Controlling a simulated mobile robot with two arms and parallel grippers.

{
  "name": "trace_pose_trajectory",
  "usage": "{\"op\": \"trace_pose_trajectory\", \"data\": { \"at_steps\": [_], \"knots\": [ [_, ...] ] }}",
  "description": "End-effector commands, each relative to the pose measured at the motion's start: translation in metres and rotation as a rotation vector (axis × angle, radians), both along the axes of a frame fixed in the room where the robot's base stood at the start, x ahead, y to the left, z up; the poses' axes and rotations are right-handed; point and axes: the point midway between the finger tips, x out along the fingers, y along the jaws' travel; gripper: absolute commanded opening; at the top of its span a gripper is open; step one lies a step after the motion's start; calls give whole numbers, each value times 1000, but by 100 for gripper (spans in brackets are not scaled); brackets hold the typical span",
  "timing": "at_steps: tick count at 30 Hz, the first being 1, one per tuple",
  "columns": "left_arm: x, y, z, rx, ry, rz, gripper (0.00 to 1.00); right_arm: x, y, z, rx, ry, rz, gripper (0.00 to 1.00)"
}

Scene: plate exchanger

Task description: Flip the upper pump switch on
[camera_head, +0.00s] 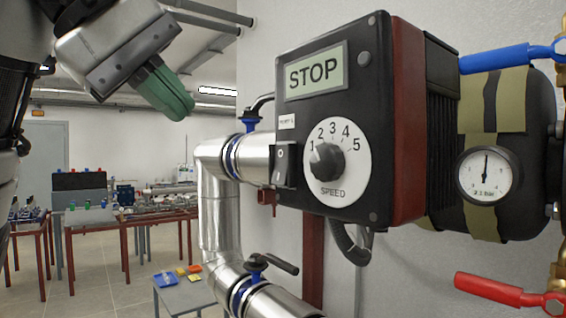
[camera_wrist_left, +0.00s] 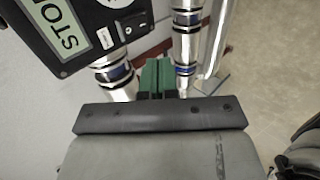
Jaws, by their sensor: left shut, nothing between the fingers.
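The pump's control box (camera_head: 386,205) is black, with a display reading STOP (camera_head: 313,72) and a SPEED dial (camera_head: 326,160) numbered 1 to 5. A black rocker switch (camera_head: 284,166) sits at the box's lower left edge, and it also shows in the left wrist view (camera_wrist_left: 129,28). My left gripper (camera_head: 186,112), with green fingers, is shut and empty. It is up and to the left of the switch, apart from it. In the left wrist view the closed green fingers (camera_wrist_left: 157,68) point toward the pipes below the box. My right gripper is not in view.
Silver pipes (camera_head: 216,205) with blue-ringed valves run left of and below the box. A pressure gauge (camera_head: 486,175), a blue lever (camera_head: 508,56) and a red lever (camera_head: 500,290) are at the right. A small table (camera_head: 186,297) stands low; open floor lies left.

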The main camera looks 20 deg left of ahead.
Motion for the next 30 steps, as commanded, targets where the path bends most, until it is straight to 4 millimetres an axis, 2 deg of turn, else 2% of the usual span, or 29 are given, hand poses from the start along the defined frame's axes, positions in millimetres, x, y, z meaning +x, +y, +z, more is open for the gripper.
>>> {"op": "trace_pose_trajectory", "data": {
  "at_steps": [11,25,30],
  "knots": [
    [5,-4,-7,-2,3,-1,0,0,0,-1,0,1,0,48],
    [58,-45,-69,-1,5,-3,0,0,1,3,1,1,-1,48],
    [78,-61,-71,-4,4,-4,0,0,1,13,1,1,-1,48]
  ]
}}
